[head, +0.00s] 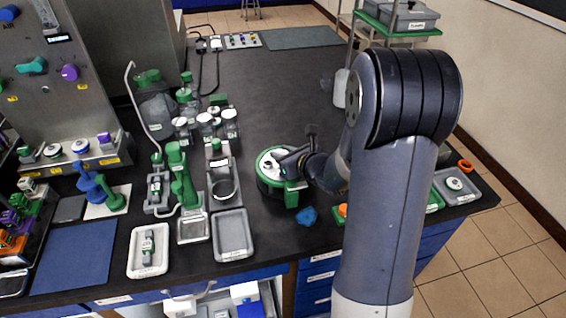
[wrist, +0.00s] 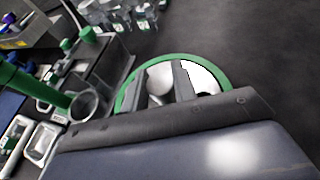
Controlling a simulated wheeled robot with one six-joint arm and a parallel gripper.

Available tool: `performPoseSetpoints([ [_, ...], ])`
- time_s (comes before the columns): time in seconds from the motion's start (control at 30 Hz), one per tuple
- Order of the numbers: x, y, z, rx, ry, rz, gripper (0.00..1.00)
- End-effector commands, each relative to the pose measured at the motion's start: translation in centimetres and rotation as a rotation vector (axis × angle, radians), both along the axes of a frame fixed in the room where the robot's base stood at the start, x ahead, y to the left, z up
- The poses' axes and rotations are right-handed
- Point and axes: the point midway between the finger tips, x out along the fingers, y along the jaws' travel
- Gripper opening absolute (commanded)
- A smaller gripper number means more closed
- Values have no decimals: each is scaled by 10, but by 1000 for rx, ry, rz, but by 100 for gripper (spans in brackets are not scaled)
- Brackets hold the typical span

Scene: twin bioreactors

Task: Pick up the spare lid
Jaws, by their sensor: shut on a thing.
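The spare lid (head: 267,160) appears to be the white disc with a raised middle, lying inside a round green-rimmed holder (head: 291,198) on the dark bench. In the wrist view the white lid (wrist: 203,80) shows inside the green ring (wrist: 213,66). My gripper (head: 277,163) reaches in from the right over the lid. In the wrist view its two fingers (wrist: 162,82) stand on either side of the lid's pale knob and are shut on it. The lid looks level; whether it is clear of the holder cannot be told. My arm hides part of the holder's right side.
Grey trays (head: 233,253) and a green-topped stand (head: 178,180) are left of the holder. Glass bottles (head: 207,125) stand behind. A blue crumpled item (head: 308,215) lies close in front. The bench behind the holder (head: 280,90) is clear.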

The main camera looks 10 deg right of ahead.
Motion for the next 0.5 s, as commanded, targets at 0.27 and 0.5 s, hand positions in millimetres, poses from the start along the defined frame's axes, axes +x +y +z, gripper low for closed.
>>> performPoseSetpoints([
  [0.27, 0, 0, 0, 0, 0, 0, 0],
  [0.5, 1, 0, 1, 1, -3, 0, 0],
])
